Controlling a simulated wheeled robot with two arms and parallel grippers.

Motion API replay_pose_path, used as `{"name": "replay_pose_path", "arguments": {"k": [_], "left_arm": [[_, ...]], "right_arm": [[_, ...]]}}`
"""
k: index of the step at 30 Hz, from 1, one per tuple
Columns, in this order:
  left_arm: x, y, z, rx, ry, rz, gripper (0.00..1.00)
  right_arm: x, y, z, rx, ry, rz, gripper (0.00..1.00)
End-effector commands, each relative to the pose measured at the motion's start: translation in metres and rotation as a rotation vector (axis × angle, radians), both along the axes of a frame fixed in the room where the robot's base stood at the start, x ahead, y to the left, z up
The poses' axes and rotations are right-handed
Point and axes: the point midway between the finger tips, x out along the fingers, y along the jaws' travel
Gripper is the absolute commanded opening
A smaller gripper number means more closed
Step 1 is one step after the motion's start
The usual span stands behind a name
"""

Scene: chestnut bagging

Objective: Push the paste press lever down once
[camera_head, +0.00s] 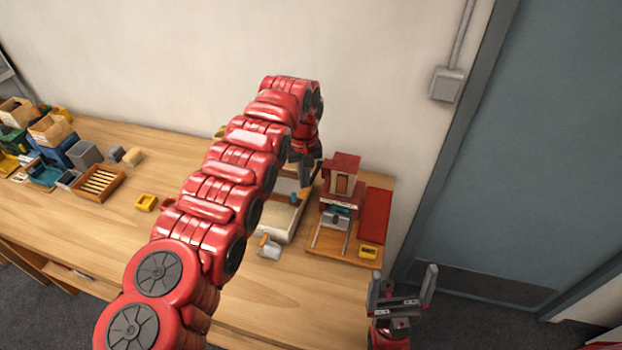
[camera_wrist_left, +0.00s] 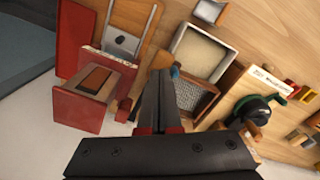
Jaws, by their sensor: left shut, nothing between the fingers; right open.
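The red press-like unit (camera_head: 342,185) stands on a wooden board at the right end of the table. It also shows in the left wrist view as a red block (camera_wrist_left: 95,95) with a brown panel on top. I cannot clearly make out its lever. My left gripper (camera_head: 307,180) is shut and empty, pointing down close beside the unit's left side. In the left wrist view its fingers (camera_wrist_left: 163,85) end near a small blue piece (camera_wrist_left: 175,72); contact cannot be told. My right gripper (camera_head: 403,290) is open and empty, off the table's right front edge.
A pale tray (camera_head: 297,226) lies left of the unit, partly behind my left arm. A metal scoop or cup (camera_head: 269,248) sits in front of it. Bins crowd the far left.

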Motion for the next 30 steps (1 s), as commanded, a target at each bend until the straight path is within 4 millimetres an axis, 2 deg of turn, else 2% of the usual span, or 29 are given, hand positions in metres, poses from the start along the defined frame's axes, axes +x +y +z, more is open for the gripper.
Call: {"name": "replay_pose_path", "arguments": {"k": [5, 15, 30], "left_arm": [[0.0, 0.0, 0.007, 0.0, -0.001, 0.0, 0.0], [0.0, 0.0, 0.048, 0.0, 0.001, 0.0, 0.0], [0.0, 0.0, 0.05, 0.0, 0.001, 0.0, 0.0]], "right_arm": [[0.0, 0.0, 0.0, 0.0, 0.0, 0.0, 0.99], [0.0, 0.0, 0.004, 0.0, 0.0, 0.0, 0.99], [0.0, 0.0, 0.003, 0.0, 0.0, 0.0, 0.99]]}}
